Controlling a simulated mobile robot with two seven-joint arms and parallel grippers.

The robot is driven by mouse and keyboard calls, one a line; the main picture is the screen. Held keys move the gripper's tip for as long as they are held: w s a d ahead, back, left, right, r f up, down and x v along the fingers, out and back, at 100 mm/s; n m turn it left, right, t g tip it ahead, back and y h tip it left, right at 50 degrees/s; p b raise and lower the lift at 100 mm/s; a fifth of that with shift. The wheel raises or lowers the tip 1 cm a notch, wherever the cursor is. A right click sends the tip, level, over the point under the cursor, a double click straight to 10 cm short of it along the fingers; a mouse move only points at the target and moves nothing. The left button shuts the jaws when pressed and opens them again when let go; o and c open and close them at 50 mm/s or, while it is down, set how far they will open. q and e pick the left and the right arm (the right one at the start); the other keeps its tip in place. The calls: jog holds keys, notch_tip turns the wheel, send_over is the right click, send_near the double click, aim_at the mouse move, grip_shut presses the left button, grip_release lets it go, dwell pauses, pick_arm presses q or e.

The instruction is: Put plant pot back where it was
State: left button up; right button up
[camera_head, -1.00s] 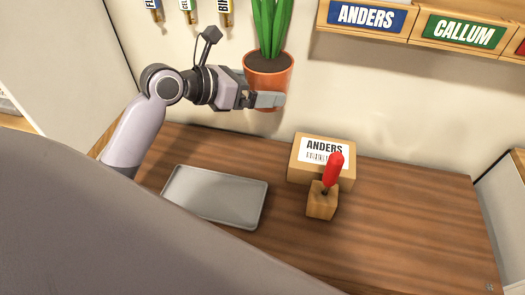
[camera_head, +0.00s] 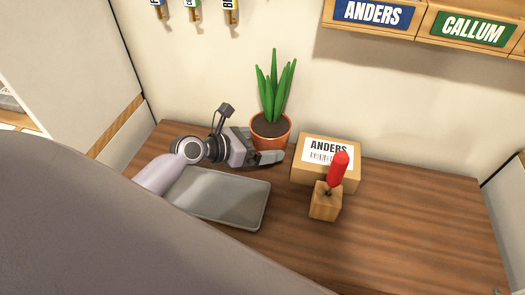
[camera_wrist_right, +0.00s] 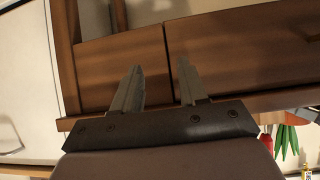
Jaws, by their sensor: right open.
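The plant pot (camera_head: 268,131), terracotta with dark soil and tall green leaves, stands upright at the back of the wooden table against the wall. My left gripper (camera_head: 266,150) is at the pot's left and near side. One finger crosses in front of its lower part and hides its base; the far finger is partly hidden, so its grip is unclear. My right gripper (camera_wrist_right: 158,88) is open and empty in the right wrist view, in front of brown wooden panels, away from the pot.
A grey tray (camera_head: 215,198) lies left on the table. A cardboard box labelled ANDERS (camera_head: 325,162) stands right of the pot, with a red-handled tool (camera_head: 338,167) in a wooden block (camera_head: 325,203) before it. The table's right side is clear. Labelled shelves (camera_head: 435,22) hang above.

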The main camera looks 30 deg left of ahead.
pick_arm(q)
jog(key=shift+w+f, duration=0.1)
jog(key=shift+f, duration=0.95)
jog(key=shift+f, duration=0.15)
jog(key=o, duration=1.3)
jog(key=shift+f, duration=0.1)
jog(key=v, duration=1.2)
jog(key=shift+d, duration=0.1)
